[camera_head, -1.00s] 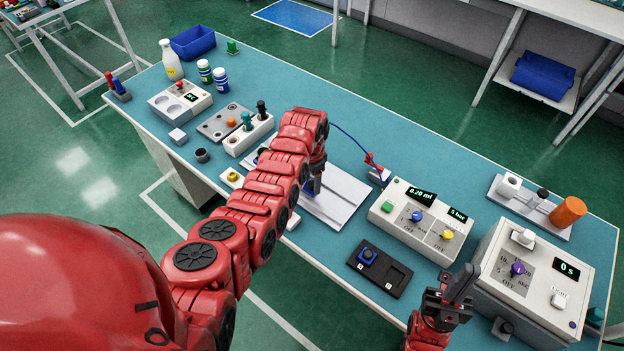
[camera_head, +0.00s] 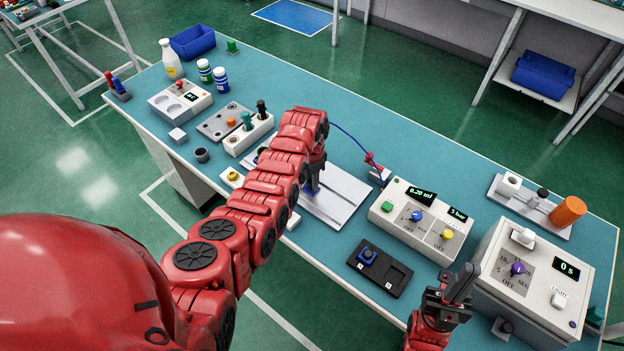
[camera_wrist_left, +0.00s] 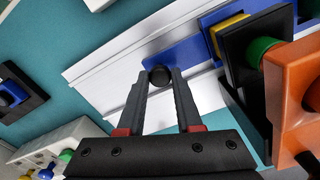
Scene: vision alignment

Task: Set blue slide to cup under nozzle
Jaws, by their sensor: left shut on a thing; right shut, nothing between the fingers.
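The blue slide (camera_wrist_left: 180,55) lies on a pale grooved rail plate (camera_wrist_left: 105,72) in the left wrist view. A round black knob (camera_wrist_left: 159,75) stands at its near end. My left gripper (camera_wrist_left: 160,80) is shut on that knob. In the head view my left gripper hangs over the rail plate (camera_head: 345,199), and a bit of the blue slide (camera_head: 312,188) shows beside it. The far end of the slide meets a yellow and black part (camera_wrist_left: 230,38) of the station. I cannot make out the nozzle or a cup under it. My right gripper (camera_head: 462,286) is shut and empty.
A dispenser control box (camera_head: 412,221) stands right of the rail plate. A timer box (camera_head: 530,275) stands close to my right gripper. An orange station part (camera_wrist_left: 295,95) is right of my left gripper.

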